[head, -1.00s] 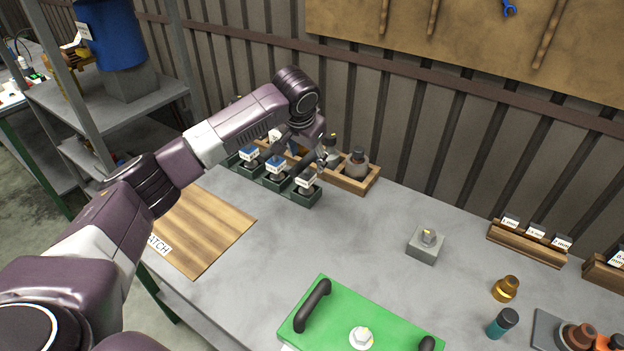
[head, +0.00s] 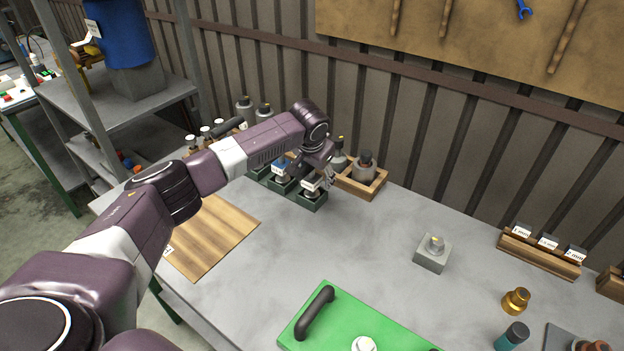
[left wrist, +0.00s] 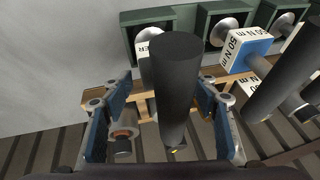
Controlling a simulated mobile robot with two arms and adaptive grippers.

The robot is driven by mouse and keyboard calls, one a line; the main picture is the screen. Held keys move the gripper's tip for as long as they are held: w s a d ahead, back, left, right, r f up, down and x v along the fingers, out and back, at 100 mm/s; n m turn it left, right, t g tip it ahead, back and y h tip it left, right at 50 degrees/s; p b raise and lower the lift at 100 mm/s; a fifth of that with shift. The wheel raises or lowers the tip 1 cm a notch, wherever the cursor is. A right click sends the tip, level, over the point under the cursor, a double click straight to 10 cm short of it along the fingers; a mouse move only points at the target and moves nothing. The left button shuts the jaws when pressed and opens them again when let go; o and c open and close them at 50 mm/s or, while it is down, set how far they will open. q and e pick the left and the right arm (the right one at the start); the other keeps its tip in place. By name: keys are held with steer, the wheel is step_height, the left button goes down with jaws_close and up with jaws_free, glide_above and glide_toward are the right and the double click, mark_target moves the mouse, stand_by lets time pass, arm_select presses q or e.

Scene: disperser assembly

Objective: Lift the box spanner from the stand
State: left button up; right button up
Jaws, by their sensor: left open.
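The box spanner (head: 311,186), with a white label, stands in the right-hand socket of the dark green stand (head: 312,202). In the left wrist view its thick black handle (left wrist: 175,85) rises between my fingers, and part of its label ends in "ER". My left gripper (head: 326,180) is at the spanner. In the left wrist view the gripper (left wrist: 167,112) is open, with a blue-padded finger on each side of the handle. I cannot tell whether either finger touches it. The arm and gripper hide part of the spanner in the head view. My right gripper is not in view.
A wooden tray (head: 372,192) with grey containers stands just behind. A wooden board (head: 212,235), green plate (head: 345,318) and grey block (head: 432,254) lie on the bench. The middle is clear.

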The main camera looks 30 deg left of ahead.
arm_select(q)
steer(key=shift+w+a+f, duration=0.1)
steer(key=shift+f, duration=0.25)
steer(key=shift+c, duration=0.2)
jaws_close()
steer(key=shift+w+r, duration=0.1)
steer(key=shift+r, duration=0.05)
